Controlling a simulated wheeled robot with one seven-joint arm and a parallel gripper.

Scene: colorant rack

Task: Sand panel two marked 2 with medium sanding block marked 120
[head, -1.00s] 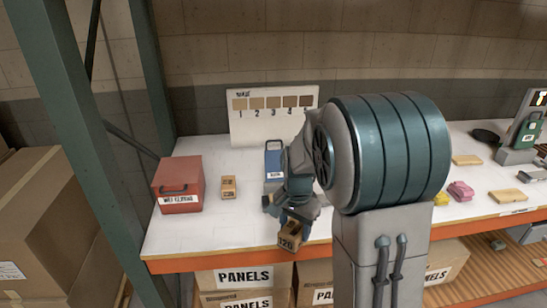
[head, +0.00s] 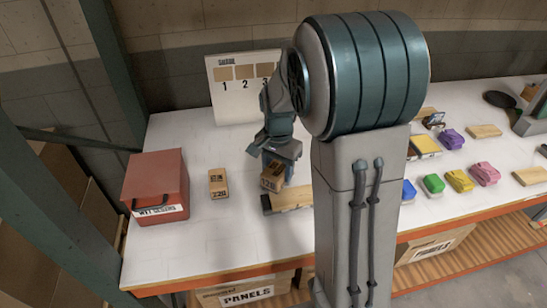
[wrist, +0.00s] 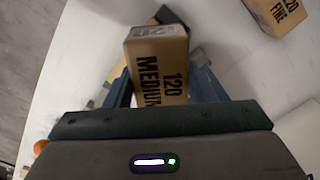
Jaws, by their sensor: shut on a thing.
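My gripper (head: 274,160) points down over the left part of the white tabletop, shut on the tan medium sanding block (head: 271,181). In the wrist view the block (wrist: 158,70) reads "120 MEDIUM" and sits between the blue fingers. A pale wooden panel (head: 292,198) lies flat on the table just beneath and right of the block, partly hidden by the block and my arm. No number on it is readable, and I cannot tell whether the block touches it.
The fine block marked 220 (head: 218,184) stands left of my gripper, with a red box (head: 156,183) farther left. A numbered sample board (head: 240,88) stands behind. Several coloured blocks and other panels (head: 483,131) lie right of my arm. White table between red box and front edge is clear.

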